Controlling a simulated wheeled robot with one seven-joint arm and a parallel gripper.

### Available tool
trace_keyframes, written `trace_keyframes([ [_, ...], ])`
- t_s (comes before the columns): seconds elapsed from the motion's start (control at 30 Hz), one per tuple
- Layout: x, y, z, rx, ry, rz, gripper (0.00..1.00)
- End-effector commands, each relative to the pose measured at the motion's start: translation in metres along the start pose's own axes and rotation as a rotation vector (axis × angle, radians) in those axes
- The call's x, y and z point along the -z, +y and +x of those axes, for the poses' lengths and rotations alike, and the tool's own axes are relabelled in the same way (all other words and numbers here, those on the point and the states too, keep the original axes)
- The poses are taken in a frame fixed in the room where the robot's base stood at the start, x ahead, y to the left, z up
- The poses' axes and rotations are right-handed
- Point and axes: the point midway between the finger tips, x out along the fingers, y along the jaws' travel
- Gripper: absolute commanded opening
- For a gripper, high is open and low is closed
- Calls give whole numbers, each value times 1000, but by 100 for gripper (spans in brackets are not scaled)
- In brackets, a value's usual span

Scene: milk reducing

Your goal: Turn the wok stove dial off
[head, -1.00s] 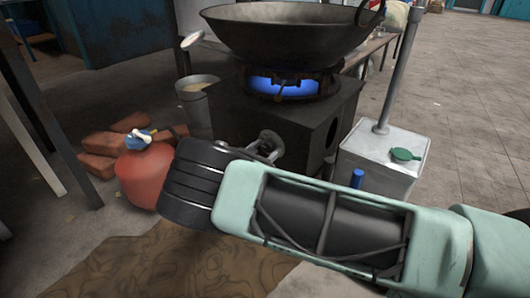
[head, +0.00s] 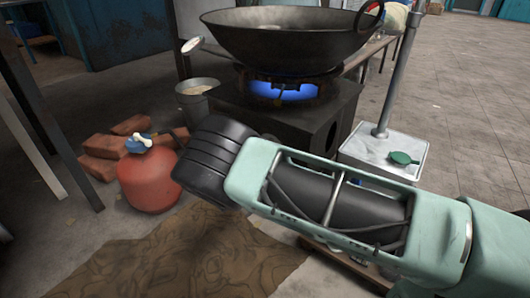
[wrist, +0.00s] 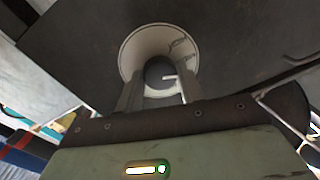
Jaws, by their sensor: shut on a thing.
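The wok stove (head: 285,115) is a dark box with a blue flame (head: 280,88) burning under a big black wok (head: 290,40). In the wrist view, the dial (wrist: 158,72) shows as a dark round knob with a white mark, inside a pale round collar (wrist: 135,50) on the dark stove face (wrist: 230,45). My gripper (wrist: 157,92) has one finger on each side of the dial and is shut on it. In the head view, my arm hides the gripper and the dial.
A red gas cylinder (head: 150,180) stands left of the stove, with bricks (head: 100,170) behind it. A bucket (head: 195,95) is behind my wrist. A pale metal box (head: 375,150) with a pole stands to the right. Brown cardboard (head: 190,255) lies on the floor in front.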

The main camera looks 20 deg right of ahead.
Motion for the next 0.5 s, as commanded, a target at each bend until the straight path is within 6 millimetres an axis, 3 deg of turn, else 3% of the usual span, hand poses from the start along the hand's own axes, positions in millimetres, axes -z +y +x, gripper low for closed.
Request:
trace_keyframes([
  [0.5,-1,0,0,1,31,485,15],
])
